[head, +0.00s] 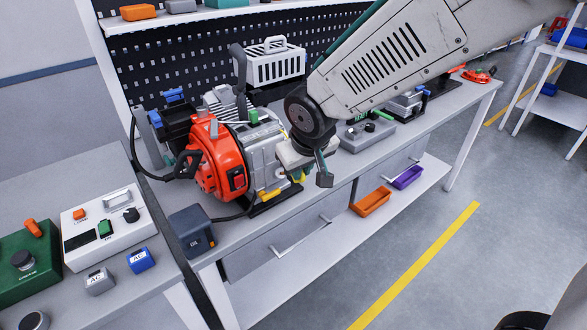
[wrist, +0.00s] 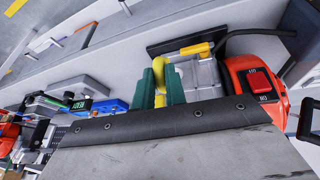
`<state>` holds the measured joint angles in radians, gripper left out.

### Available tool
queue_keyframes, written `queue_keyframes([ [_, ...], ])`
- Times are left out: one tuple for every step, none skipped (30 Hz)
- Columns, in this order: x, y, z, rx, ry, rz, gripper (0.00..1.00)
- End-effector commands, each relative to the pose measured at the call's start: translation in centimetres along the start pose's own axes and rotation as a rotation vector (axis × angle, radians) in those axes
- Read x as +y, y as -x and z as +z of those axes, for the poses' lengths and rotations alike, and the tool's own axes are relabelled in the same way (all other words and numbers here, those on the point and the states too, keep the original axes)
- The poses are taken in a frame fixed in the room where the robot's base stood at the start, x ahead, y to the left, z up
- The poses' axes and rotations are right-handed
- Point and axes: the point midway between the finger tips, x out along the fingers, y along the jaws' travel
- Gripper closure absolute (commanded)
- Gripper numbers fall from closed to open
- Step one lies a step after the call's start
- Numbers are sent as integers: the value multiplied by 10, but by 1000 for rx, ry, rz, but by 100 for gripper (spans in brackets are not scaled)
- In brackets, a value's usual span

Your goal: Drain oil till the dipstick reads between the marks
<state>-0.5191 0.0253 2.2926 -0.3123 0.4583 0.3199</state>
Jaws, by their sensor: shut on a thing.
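The orange-red engine (head: 215,160) with a grey metal block stands on the bench; its red side with a switch (wrist: 262,82) shows in the wrist view. My gripper (wrist: 161,88) has its green fingers shut on a yellow part (wrist: 159,95) beside the engine's metal block. I cannot tell whether this part is the dipstick or a plug, or whether it is seated. A second yellow piece (head: 269,194) sits low on the engine by its black base; it also shows in the wrist view (wrist: 194,50). No oil level or dipstick marks are readable.
A dark box (head: 192,232) stands at the bench's front edge, with a black hose beside it. A white control box (head: 100,228) and small blocks are on the left table. A grey fixture (head: 365,135) stands right of the engine. Orange (head: 370,202) and purple (head: 408,177) bins are below.

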Motion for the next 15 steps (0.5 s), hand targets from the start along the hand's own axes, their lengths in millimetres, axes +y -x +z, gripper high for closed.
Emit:
queue_keyframes([
  [1, 2, 1, 2, 1, 0, 100],
  [1, 3, 1, 1, 1, 0, 100],
  [1, 3, 2, 1, 1, 0, 100],
  [1, 3, 2, 1, 1, 0, 100],
  [1, 3, 1, 1, 1, 0, 100],
  [1, 3, 1, 1, 1, 0, 100],
  [1, 2, 1, 1, 1, 0, 100],
  [1, 2, 1, 1, 1, 0, 100],
  [1, 2, 1, 1, 1, 0, 100],
  [1, 2, 1, 1, 1, 0, 84],
  [1, 2, 1, 1, 1, 0, 76],
  [1, 2, 1, 1, 1, 0, 66],
  [1, 2, 1, 1, 1, 0, 66],
  [1, 2, 1, 1, 1, 0, 66],
  [1, 2, 1, 1, 1, 0, 66],
])
